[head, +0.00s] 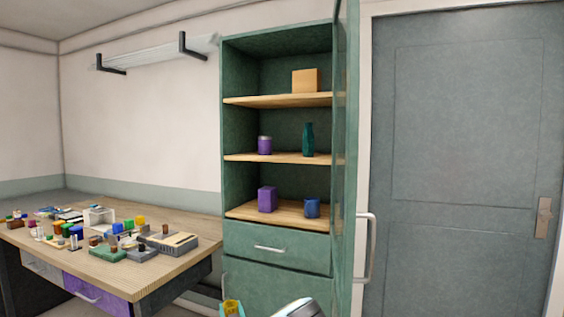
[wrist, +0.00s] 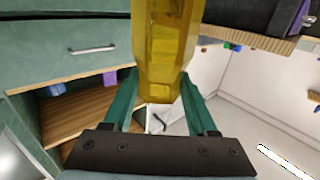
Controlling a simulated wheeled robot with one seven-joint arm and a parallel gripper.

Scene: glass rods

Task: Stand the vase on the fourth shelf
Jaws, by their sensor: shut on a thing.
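My gripper (wrist: 160,76) is shut on a see-through yellow faceted vase (wrist: 168,42), with one green finger on each side of it. In the head view the vase (head: 232,307) shows only as a small yellow top at the bottom edge, in front of the cabinet's lower part. The green cabinet (head: 240,130) has wooden shelves. The upper board (head: 262,101) holds an orange block (head: 305,81). The middle board (head: 280,158) holds a purple jar (head: 265,145) and a teal bottle (head: 308,140). The lower board (head: 288,216) holds a purple box (head: 267,199) and a blue mug (head: 312,207).
The cabinet door (head: 345,150) stands open at the right, with a long handle (head: 368,248). A drawer (head: 275,247) is shut below the shelves. A cluttered wooden desk (head: 140,273) stands at the left. A grey door (head: 465,130) is at the right.

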